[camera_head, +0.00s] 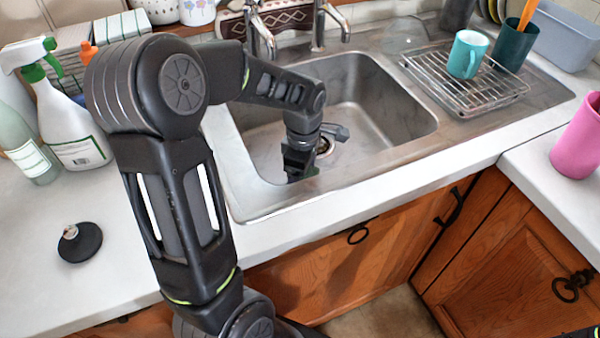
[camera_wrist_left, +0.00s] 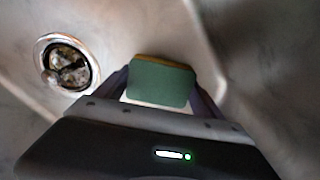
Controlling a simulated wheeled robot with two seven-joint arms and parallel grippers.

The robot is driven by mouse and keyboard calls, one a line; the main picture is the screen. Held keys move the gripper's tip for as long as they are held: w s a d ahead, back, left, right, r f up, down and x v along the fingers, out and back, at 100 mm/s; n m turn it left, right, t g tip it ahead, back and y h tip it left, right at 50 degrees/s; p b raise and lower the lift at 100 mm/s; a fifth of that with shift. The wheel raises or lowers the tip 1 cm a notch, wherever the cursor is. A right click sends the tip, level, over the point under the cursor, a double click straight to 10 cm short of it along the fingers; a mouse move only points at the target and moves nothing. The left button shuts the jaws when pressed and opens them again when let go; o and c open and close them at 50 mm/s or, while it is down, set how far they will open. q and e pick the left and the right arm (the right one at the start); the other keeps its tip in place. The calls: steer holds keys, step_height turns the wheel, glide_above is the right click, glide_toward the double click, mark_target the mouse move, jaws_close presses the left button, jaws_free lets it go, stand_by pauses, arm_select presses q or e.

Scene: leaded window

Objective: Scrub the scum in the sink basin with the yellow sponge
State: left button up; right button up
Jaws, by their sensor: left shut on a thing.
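My left gripper (camera_head: 299,160) is down inside the steel sink basin (camera_head: 385,110), left of its middle. It is shut on the sponge (camera_wrist_left: 161,82), which shows its green scrub face and a thin yellow-brown edge in the left wrist view. In the head view my gripper hides most of the sponge. The sponge is close to the basin floor; I cannot tell whether it touches. I cannot make out clear scum marks; the basin floor looks brownish and blurred. My right gripper is not in view.
The drain (camera_wrist_left: 68,65) lies beside the sponge. A wire rack (camera_head: 460,82) with a teal mug (camera_head: 467,54) stands right of the basin. Taps (camera_head: 262,35) rise behind it. Spray bottles (camera_head: 65,120) and a black sink plug (camera_head: 80,242) are on the left counter; a pink cup (camera_head: 578,140) is far right.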

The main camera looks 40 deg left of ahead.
arm_select(q)
steer(key=shift+s+d, duration=0.1)
steer(key=shift+d, duration=0.05)
steer(key=shift+w+a+f, duration=0.15)
steer(key=shift+w+a, duration=0.1)
steer(key=shift+a, duration=0.25)
stand_by(0.3)
steer(key=shift+w+d, duration=0.2)
steer(key=shift+w, duration=0.3)
